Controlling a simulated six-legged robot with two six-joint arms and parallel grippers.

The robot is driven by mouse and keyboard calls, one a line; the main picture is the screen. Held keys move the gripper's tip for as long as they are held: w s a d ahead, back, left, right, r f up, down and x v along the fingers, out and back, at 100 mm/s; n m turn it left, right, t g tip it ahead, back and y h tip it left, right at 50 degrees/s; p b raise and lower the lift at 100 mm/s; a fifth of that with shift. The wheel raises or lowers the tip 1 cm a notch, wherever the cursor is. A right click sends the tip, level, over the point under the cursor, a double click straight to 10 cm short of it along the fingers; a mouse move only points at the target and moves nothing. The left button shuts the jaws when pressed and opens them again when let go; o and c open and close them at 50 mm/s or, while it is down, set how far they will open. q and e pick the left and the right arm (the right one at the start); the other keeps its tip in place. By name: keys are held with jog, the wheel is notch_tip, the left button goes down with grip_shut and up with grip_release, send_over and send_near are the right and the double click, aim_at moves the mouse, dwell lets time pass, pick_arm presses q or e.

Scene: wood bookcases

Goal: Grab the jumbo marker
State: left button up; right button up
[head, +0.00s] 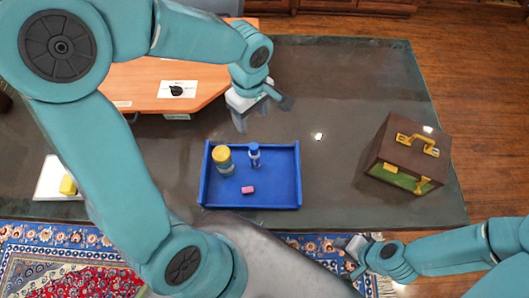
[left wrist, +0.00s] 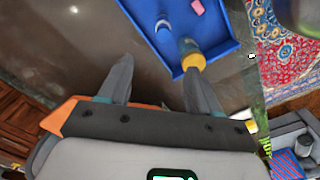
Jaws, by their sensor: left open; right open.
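A blue and white upright item (head: 254,155), likely the jumbo marker, stands in a blue tray (head: 283,205). In the left wrist view it shows near the top (left wrist: 162,26), inside the tray (left wrist: 229,48). A yellow-lidded jar (head: 222,160) stands to its left, and a pink block (head: 248,190) lies in front of it. My left gripper (head: 262,112) is open and empty above the table, just behind the tray; its two fingers (left wrist: 157,62) are spread in the left wrist view. My right gripper (head: 349,259) is open and empty at the lower right, beyond the table's front edge.
A brown case (head: 400,150) with yellow handle stands at the table's right. An orange desk (head: 140,88) with a white card (head: 178,90) is at the back left. A yellow item (head: 68,185) sits at the far left. The grey table (head: 340,90) is mostly clear.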

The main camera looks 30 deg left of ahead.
aim_at(254, 146)
pick_arm(q)
jog(key=f+b, duration=0.2)
jog(key=f, duration=0.1)
jog(key=f+b, duration=0.2)
jog(key=f, duration=0.2)
jog(key=f+b, duration=0.2)
jog(key=f, duration=0.1)
jog(key=shift+s+a+f+b, duration=0.15)
jog(key=shift+s+f+b, duration=0.15)
jog(key=shift+b, duration=0.05)
jog(key=shift+s+a+f, duration=0.15)
jog(key=shift+f, duration=0.1)
jog(key=f+b, duration=0.1)
jog(key=f, duration=0.1)
jog(key=d+f+b, duration=0.1)
jog(key=f, duration=0.2)
jog(key=shift+b, duration=0.4)
jog(key=shift+f, duration=0.1)
grip_shut()
jog(key=shift+r, duration=0.2)
